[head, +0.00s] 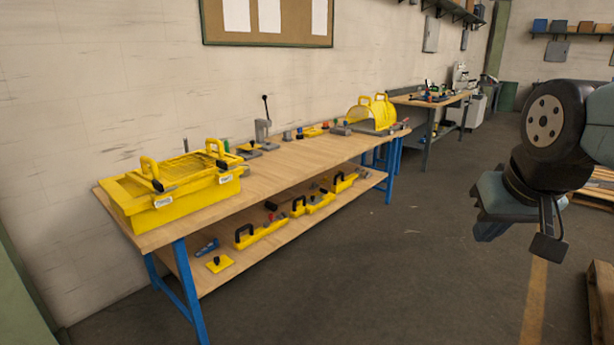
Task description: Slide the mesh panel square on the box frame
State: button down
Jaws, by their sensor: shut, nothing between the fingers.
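The yellow box frame (190,205) stands on the near left end of the wooden workbench. A yellow mesh panel (190,167) with two upright yellow handles lies on top of it. The panel looks slightly out of line with the box's edges, but its exact offset is too small to tell. My gripper (490,232) hangs at the right of the view, over the floor and well away from the bench. It is shut and empty, pointing down, and its fingertips show only in part.
The workbench (290,158) has blue legs and a lower shelf with several yellow parts. A yellow curved guard (362,116) and a lever press (264,128) stand farther along its top. Pallets (598,188) lie at the right. The floor before the bench is clear.

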aim_at(186, 168)
jog(key=u, duration=0.1)
jog(key=i, duration=1.4)
jog(key=u, duration=0.5)
jog(key=i, duration=2)
jog(key=u, duration=0.25)
